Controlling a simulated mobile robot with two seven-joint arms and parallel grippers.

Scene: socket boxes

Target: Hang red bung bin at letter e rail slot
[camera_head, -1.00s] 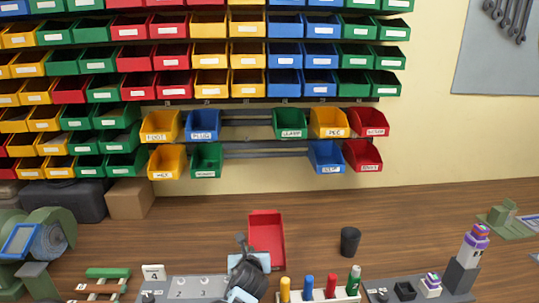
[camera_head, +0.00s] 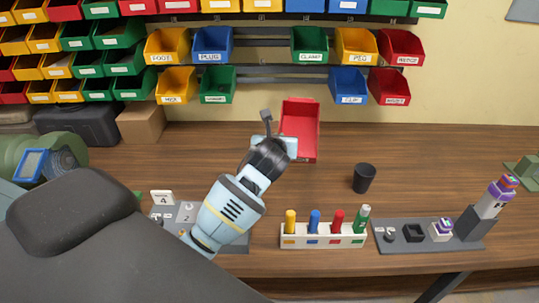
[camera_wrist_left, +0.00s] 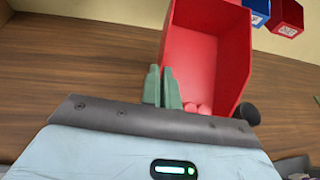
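The red bin (camera_head: 300,122) is above the back part of the table, just below the rails; its label is not visible. My left gripper (camera_head: 270,131) is shut on the bin's left wall. In the left wrist view the green fingertips (camera_wrist_left: 162,88) are close together at the wall of the red bin (camera_wrist_left: 208,50), which has small red pieces inside. The upper rail (camera_head: 262,37) is bare between the blue PLUG bin (camera_head: 212,42) and the green CLAMP bin (camera_head: 309,43). The lower rail (camera_head: 280,77) is bare in its middle. Rail letters are unreadable. My right gripper is out of view.
Yellow, red, blue and green bins hang at both sides of the rails. A black cup (camera_head: 363,179) stands right of the held bin. A marker rack (camera_head: 322,241) and a grey tray (camera_head: 425,247) are in front. A cardboard box (camera_head: 140,124) stands at the left.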

